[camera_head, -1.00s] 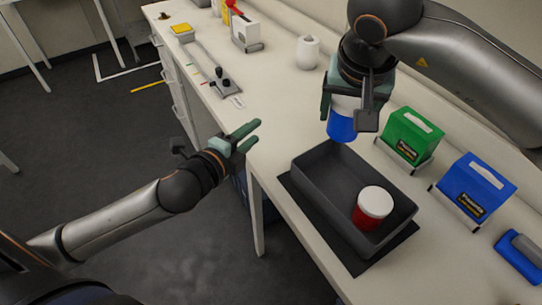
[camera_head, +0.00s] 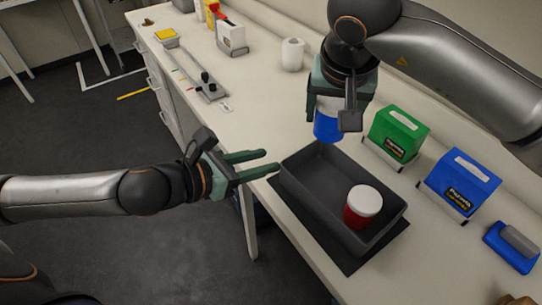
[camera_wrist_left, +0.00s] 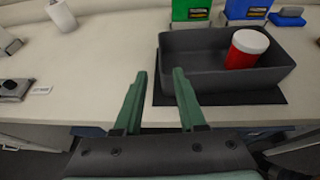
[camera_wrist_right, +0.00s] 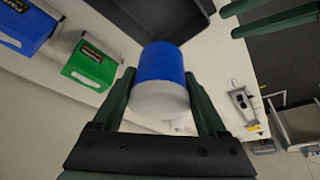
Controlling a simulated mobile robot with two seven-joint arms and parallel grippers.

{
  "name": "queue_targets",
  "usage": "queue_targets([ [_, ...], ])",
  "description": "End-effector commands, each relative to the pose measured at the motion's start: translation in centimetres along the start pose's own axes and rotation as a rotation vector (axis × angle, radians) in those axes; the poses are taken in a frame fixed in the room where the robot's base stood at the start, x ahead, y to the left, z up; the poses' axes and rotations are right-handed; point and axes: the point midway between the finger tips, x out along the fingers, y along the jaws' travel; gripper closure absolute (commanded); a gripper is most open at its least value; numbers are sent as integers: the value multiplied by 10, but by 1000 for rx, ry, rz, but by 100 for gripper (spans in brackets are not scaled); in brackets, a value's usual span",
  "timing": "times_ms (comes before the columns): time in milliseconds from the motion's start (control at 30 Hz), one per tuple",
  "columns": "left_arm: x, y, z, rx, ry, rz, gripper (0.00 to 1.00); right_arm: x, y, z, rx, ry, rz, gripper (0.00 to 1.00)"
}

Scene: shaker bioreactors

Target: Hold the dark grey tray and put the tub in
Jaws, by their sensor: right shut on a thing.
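The dark grey tray (camera_head: 300,195) lies on a dark mat on the bench; it also shows in the left wrist view (camera_wrist_left: 205,55). A red tub with a white lid (camera_head: 362,203) stands inside the tray near its right end; it also shows in the left wrist view (camera_wrist_left: 245,50). My right gripper (camera_head: 333,110) is shut on a blue tub with a white lid (camera_wrist_right: 163,75), held above the bench by the tray's far left corner. My left gripper (camera_head: 272,163) is open and empty, its fingers pointing at the tray's left end, seemingly just short of its wall.
A green box (camera_head: 397,133) and a blue box (camera_head: 458,185) stand behind the tray. A blue block with a grey top (camera_head: 512,245) is at the right. A white roll (camera_head: 292,54) and a grey device (camera_head: 208,88) stand farther left. The tray's left half is empty.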

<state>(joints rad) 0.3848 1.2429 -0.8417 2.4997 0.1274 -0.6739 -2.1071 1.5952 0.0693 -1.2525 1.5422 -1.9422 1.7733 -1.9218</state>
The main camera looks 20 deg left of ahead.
Motion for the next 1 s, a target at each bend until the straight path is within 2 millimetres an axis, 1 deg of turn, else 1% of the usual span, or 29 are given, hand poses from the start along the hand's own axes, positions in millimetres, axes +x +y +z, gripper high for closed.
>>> queue_targets([
  [167,15,0,0,0,-2,1,60,0,0,0,0,1,0,86],
  [267,29,0,1,0,-2,-1,60,0,0,0,0,1,0,86],
  [600,85,-1,0,-1,-1,-1,60,0,0,0,0,1,0,86],
  [700,99,0,0,-1,1,-1,60,0,0,0,0,1,0,86],
  [833,111,0,0,1,0,-1,60,0,0,0,0,1,0,86],
  [1000,118,0,0,1,1,0,60,0,0,0,0,1,0,86],
])
